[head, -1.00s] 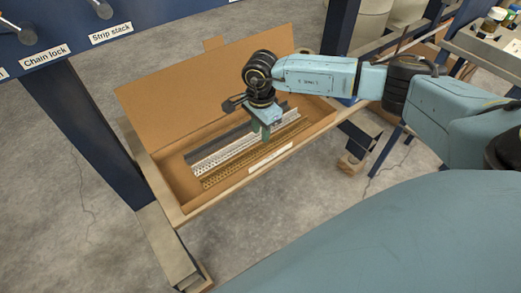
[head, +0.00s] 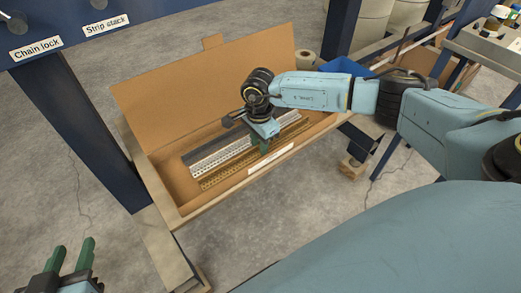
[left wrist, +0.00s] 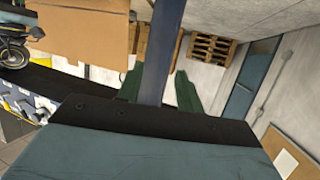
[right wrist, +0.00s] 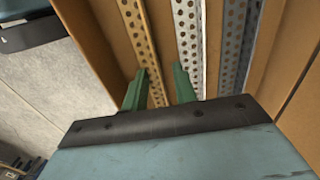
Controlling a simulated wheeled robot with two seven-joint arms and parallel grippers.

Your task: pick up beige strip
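The beige strip (head: 226,175), perforated, lies flat in the open cardboard box (head: 165,185), along the near side of the row of strips. My right gripper (head: 263,149) is down in the box, over the strip's right half. In the right wrist view, the beige strip (right wrist: 142,45) runs between the open fingers (right wrist: 159,88), one on each side; whether they touch it cannot be told. My left gripper (head: 72,256) is open and empty at the lower left, away from the box; its parted fingers also show in the left wrist view (left wrist: 159,88).
A white perforated strip (head: 220,160) and a dark grey strip (head: 204,150) lie beside the beige one. The box's front wall carries a white label (head: 270,158), and its lid (head: 190,80) stands open behind. A blue post (head: 95,135) stands left of the box.

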